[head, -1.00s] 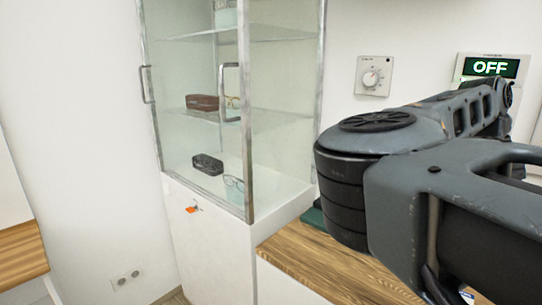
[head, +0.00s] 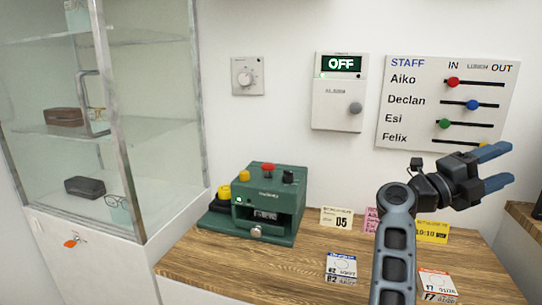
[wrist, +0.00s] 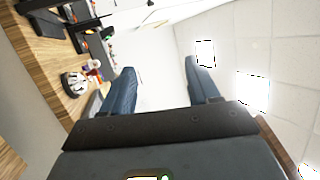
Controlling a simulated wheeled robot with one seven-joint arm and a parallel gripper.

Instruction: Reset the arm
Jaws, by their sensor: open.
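My gripper (head: 511,163) is raised at the right of the head view, in front of the wall and above the wooden counter. Its two blue fingers are parted and point right, with nothing between them. In the wrist view my gripper (wrist: 159,66) also shows both fingers spread apart and empty. My grey arm rises from the bottom of the head view and hides part of the counter.
A green machine (head: 268,207) stands on the wooden counter (head: 225,262), with cards (head: 341,265) to its right. A glass cabinet (head: 120,130) is at left. A wall box (head: 340,100) reads OFF beside a dial (head: 247,76) and a staff board (head: 447,95).

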